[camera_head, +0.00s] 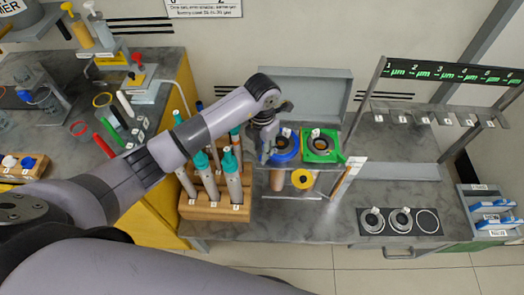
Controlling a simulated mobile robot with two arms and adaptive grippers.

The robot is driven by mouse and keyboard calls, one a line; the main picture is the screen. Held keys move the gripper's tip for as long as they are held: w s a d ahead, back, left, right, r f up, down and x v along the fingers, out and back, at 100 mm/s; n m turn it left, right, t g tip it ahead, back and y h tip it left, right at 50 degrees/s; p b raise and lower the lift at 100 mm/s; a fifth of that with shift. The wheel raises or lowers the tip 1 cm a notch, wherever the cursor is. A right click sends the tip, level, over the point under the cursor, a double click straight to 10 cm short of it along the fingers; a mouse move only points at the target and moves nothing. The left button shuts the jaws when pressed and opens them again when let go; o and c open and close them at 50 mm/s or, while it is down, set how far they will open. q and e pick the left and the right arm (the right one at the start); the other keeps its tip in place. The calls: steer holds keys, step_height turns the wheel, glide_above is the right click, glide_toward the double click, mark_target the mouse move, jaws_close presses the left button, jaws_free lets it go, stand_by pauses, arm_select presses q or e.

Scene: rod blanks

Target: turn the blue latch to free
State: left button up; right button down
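My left gripper (265,157) points down at the left edge of the blue piece. I cannot tell whether it touches it or whether its fingers are open or shut. My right gripper is not in view.
A wooden block (214,211) with upright teal-topped tools stands to the left. A rack (440,112) and black ring tray (372,229) are to the right.

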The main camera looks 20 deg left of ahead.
arm_select(q)
steer(key=shift+f, duration=1.65)
jaws_close()
